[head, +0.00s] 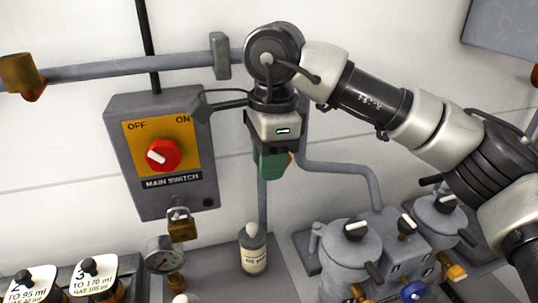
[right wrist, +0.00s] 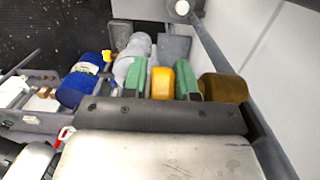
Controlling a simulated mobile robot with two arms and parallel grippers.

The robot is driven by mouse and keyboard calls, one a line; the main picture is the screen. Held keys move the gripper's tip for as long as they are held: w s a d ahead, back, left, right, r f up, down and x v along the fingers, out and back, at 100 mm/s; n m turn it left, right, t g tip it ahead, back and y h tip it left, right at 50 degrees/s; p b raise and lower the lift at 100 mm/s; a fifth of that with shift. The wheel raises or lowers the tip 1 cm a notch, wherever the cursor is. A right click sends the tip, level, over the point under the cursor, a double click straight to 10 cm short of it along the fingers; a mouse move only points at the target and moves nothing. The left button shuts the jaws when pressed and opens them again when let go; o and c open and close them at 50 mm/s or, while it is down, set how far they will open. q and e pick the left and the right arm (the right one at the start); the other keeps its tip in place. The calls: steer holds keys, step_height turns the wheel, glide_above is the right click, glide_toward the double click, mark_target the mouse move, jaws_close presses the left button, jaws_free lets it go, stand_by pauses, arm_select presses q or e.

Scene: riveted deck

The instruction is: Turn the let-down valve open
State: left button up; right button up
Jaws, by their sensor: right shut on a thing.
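My right gripper (head: 270,165) has green fingers and points down beside the grey pipe, right of the main switch box. In the right wrist view its fingers (right wrist: 161,80) are shut on a yellow-orange handle (right wrist: 162,83). This looks like the let-down valve's handle; only a sliver of orange shows behind the fingers in the head view. A brass body (right wrist: 222,88) sits just right of the fingers in the right wrist view. The gripper hides most of the valve, and I cannot tell how far it is turned. My left gripper is not in view.
The main switch box (head: 160,150) with a red knob (head: 163,155) hangs left, a padlock (head: 181,222) below it. A gauge (head: 162,253), a bottle (head: 253,250) and grey filter housings (head: 350,260) stand below. A pipe (head: 110,70) with a brass fitting (head: 20,75) crosses the wall.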

steer(key=shift+f+h, duration=0.1)
steer(key=shift+h, duration=0.3)
steer(key=o, duration=0.9)
step_height(320, 180, up, 11)
steer(key=shift+a+f, duration=0.1)
stand_by(0.4)
